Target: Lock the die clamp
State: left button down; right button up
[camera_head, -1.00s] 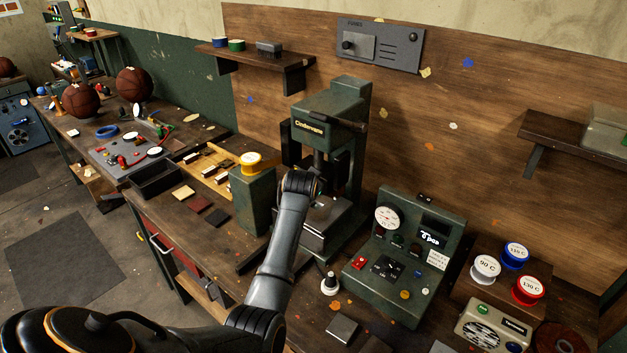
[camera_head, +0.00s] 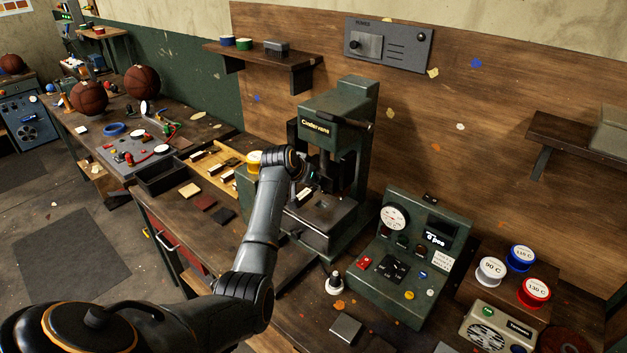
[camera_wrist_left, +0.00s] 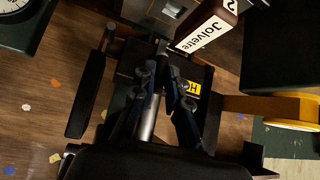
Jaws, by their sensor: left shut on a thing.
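The green press (camera_head: 338,110) stands on the bench. Its flat bed (camera_head: 325,213) shows below its head. My left gripper (camera_head: 303,180) is at the left front of the press. In the left wrist view my left gripper (camera_wrist_left: 160,80) is shut, with a silver rod (camera_wrist_left: 150,118) between its fingers. I cannot tell for sure whether this rod is the die clamp's lever. A dark red block (camera_wrist_left: 208,33) labelled "Jolvette" lies just beyond the fingertips, near the bed. Its label also shows in the head view (camera_head: 303,196). My right gripper is not in view.
The control box (camera_head: 425,250) with a gauge stands right of the press. A yellow-topped spool (camera_head: 254,160) stands behind my arm, and it also shows in the wrist view (camera_wrist_left: 290,108). A black tray (camera_head: 160,175) and labelled blocks lie to the left. A small white-based knob (camera_head: 334,284) stands in front.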

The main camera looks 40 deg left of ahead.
pick_arm(q)
jog(key=c, duration=1.3)
grip_release()
jog(key=shift+f, duration=0.1)
jog(key=shift+c, duration=0.2)
jog(key=a+v, duration=0.1)
jog(key=v, duration=1.1)
jog(key=shift+d, duration=0.45)
